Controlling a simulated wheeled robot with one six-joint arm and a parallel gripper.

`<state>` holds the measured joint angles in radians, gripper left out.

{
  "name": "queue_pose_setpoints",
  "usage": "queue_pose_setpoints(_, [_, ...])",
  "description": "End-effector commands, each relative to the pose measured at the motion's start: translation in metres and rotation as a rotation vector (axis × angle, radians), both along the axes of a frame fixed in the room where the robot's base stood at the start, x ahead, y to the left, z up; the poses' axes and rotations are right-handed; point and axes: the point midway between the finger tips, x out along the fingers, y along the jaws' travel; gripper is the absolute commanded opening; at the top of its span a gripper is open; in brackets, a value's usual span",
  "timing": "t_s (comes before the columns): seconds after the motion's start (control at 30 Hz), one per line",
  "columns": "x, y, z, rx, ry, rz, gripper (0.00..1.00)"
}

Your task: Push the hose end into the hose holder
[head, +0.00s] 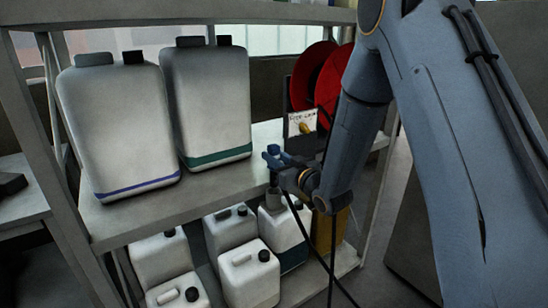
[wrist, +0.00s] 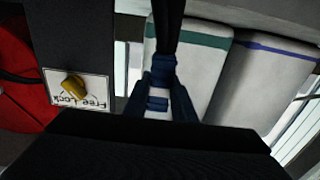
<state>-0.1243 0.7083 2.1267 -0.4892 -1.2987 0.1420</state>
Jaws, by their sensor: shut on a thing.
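My gripper (wrist: 160,100) is shut on the hose end (wrist: 160,72), a dark blue fitting between the two fingers in the wrist view. A black hose (wrist: 168,25) runs from it toward the top of that picture. In the head view my gripper (head: 273,158) is at the shelf's front edge, left of the reel; the hose end is hard to make out there.
Two large canisters (head: 118,125) (head: 207,105) stand on the shelf (head: 130,215) left of my gripper. A red hose reel (head: 312,75) with a yellow knob (wrist: 73,87) on a "free lock" label is behind it. Several jugs (head: 250,275) fill the lower shelf. Black hose hangs below my gripper.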

Motion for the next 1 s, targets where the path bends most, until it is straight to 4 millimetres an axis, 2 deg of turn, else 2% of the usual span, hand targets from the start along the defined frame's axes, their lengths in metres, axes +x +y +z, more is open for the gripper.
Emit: queue_pose_setpoints(1.0, [0.000,0.000,-0.026,0.001,-0.002,0.000,0.00])
